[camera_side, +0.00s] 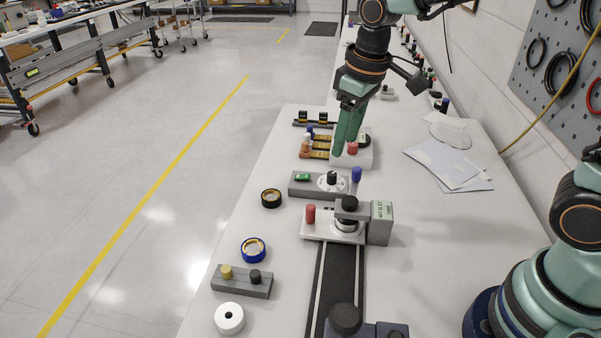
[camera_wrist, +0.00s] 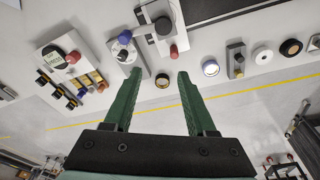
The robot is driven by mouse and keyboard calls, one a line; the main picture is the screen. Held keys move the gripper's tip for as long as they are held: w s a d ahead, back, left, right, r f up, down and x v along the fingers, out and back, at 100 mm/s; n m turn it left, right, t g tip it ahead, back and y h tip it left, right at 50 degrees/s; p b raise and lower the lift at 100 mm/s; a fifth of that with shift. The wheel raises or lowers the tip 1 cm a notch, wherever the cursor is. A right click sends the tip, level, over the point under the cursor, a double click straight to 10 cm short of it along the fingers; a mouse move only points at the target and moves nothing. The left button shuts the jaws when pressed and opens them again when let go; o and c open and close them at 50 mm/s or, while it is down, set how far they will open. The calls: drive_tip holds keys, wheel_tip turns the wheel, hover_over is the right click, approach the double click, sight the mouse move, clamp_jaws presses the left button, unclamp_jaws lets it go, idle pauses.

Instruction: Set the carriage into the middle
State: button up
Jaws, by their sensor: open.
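My gripper (camera_side: 345,153) is open and empty, its green fingers pointing down at the far part of the bench; in the wrist view (camera_wrist: 160,73) its fingertips are well apart. A dark rail (camera_side: 337,280) with pale edge strips runs along the bench toward the side camera. A dark block with a large black knob (camera_side: 345,318) sits at its near end, partly cut off. At its far end is a white plate (camera_side: 320,236) with a red peg (camera_side: 310,214) and a black-knobbed round part (camera_side: 348,205). I cannot tell which part is the carriage.
A grey labelled block (camera_side: 381,222) stands right of the plate. A grey base (camera_side: 305,186) with a white dial and blue knob (camera_side: 356,174) lies between it and my gripper. Rings (camera_side: 253,249) and a pegged grey block (camera_side: 241,283) line the left edge. Papers (camera_side: 447,165) lie right.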

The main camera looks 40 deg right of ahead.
drive_tip(key=n+g, duration=0.2)
hover_over(311, 207)
wheel_tip(311, 207, down, 6)
wheel_tip(311, 207, down, 13)
drive_tip(key=shift+w+r, duration=0.1)
clamp_jaws()
idle(1.5)
